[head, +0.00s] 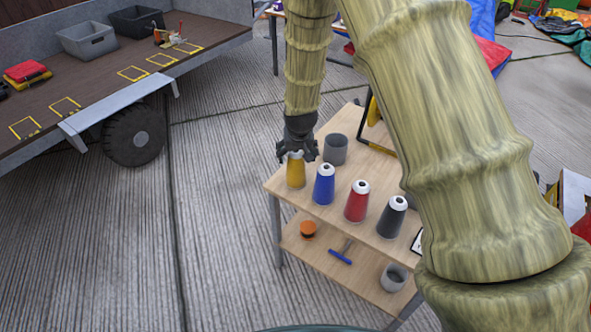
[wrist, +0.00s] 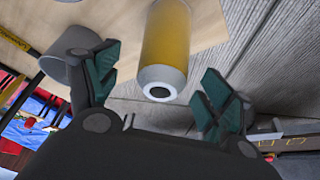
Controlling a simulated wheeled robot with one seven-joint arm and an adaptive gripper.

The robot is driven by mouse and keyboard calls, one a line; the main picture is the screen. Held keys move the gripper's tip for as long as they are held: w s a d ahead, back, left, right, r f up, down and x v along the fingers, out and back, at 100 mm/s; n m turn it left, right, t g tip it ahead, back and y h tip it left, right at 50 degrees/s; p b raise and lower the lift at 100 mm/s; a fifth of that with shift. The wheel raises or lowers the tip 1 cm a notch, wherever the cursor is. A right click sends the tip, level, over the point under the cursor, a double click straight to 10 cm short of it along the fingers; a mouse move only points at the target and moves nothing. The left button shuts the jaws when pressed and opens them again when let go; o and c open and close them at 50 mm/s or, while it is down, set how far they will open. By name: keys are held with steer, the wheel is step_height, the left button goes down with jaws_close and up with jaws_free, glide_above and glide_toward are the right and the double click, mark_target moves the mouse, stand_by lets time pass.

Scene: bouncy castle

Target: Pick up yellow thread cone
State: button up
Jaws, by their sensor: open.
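The yellow thread cone (head: 296,172) stands upright at the left end of a row of cones on the wooden shelf top. Its white tip is partly covered by my gripper (head: 297,150) in the head view. In the wrist view the yellow cone (wrist: 165,45) shows its white top with a dark hole, between and beyond the fingertips. My gripper (wrist: 157,92) is open and empty, with its two green-padded fingers apart on either side of the cone's top. I cannot tell whether either finger touches it.
Blue (head: 324,184), red (head: 357,202) and black (head: 392,217) cones stand in the same row. A grey cup (head: 335,149) is close behind the yellow cone. The lower shelf (head: 312,262) holds an orange-topped item and another cup. A trailer bed (head: 110,75) stands left, with open floor between.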

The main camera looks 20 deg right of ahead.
steer(key=shift+p+x, duration=0.4)
steer(key=shift+x, duration=2.15)
steer(key=c, duration=1.3)
